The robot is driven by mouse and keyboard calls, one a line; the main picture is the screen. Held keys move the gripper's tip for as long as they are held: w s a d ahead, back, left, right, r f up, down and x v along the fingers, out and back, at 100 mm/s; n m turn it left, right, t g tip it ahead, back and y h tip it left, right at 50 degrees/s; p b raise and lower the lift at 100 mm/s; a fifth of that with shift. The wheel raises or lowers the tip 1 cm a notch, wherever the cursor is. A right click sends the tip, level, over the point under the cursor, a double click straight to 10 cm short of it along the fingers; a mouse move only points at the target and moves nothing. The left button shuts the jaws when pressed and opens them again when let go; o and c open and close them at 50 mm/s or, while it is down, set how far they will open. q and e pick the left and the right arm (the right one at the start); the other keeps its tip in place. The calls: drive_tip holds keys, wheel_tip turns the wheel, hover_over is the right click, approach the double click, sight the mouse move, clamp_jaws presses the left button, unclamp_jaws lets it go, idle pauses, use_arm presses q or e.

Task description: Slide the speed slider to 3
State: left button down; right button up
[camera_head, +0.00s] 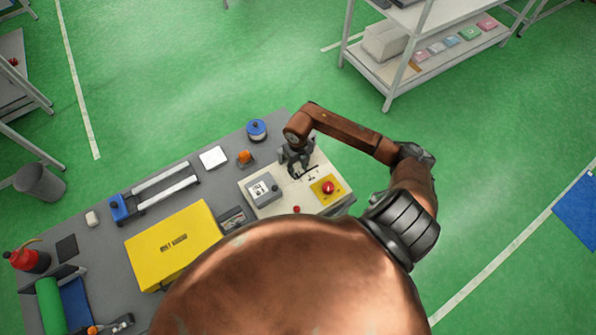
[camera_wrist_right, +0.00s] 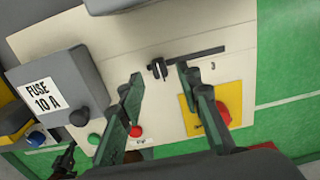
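The cream control panel (camera_head: 262,205) sits at the right end of the grey bench. In the right wrist view, the black slider knob (camera_wrist_right: 158,68) stands at the left end of a dark slot (camera_wrist_right: 205,53). A figure 3 (camera_wrist_right: 213,65) is printed below the slot's right part. My right gripper (camera_head: 297,171) is over the panel. In the wrist view, its two fingers (camera_wrist_right: 159,76) are apart, with the knob in the gap between the tips; I see no contact.
The panel also has a red button on a yellow plate (camera_head: 328,187) and a grey fuse box (camera_head: 263,189). A yellow case (camera_head: 172,243) lies to the left on the bench. A blue round item (camera_head: 256,130) and an orange item (camera_head: 245,157) are nearby.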

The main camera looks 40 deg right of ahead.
sight(298, 174)
drive_tip(key=shift+f, duration=1.75)
drive_tip(key=shift+c, duration=0.7)
clamp_jaws()
